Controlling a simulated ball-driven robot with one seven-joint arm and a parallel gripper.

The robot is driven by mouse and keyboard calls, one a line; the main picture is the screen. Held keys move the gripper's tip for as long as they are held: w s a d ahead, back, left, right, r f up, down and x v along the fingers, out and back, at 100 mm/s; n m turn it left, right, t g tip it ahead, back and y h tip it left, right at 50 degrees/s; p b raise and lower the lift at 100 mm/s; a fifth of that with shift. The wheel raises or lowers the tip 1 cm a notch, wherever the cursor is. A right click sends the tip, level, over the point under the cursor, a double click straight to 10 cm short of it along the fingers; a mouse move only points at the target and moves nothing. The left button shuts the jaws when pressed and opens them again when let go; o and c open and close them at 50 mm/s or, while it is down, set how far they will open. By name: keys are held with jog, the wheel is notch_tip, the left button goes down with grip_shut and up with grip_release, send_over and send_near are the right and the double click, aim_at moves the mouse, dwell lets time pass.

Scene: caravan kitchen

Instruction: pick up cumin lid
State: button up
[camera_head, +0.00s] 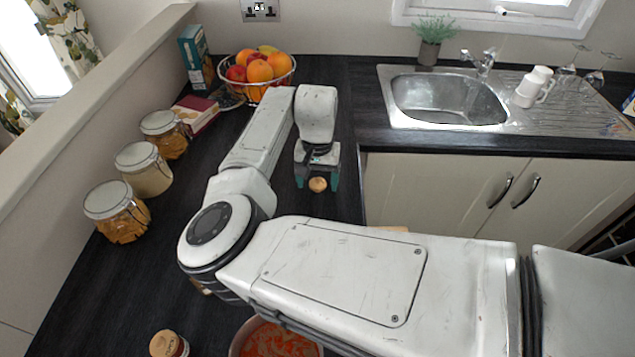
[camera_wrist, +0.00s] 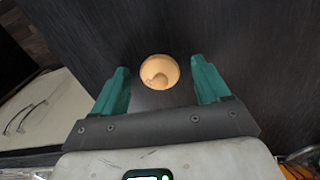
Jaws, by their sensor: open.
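The cumin lid (camera_head: 318,184) is a small round, light wooden piece on the dark worktop. In the wrist view the lid (camera_wrist: 159,71) lies just beyond and between the two teal fingertips, with a hollow or knob shape at its middle. My gripper (camera_head: 317,178) is open, pointing down around the lid's position, and in the wrist view my gripper (camera_wrist: 161,82) has its fingers spread wider than the lid. Nothing is held. Whether the fingers reach the lid's height I cannot tell.
A jar with a wooden lid (camera_head: 168,344) and a pot of red food (camera_head: 277,342) stand at the front. Several glass jars (camera_head: 145,169) line the left wall. A fruit basket (camera_head: 257,73) is behind my arm. The sink (camera_head: 449,99) is at the right. The worktop's edge is close right of the lid.

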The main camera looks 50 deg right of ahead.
jog(key=c, duration=1.1)
jog(key=shift+r, duration=0.15)
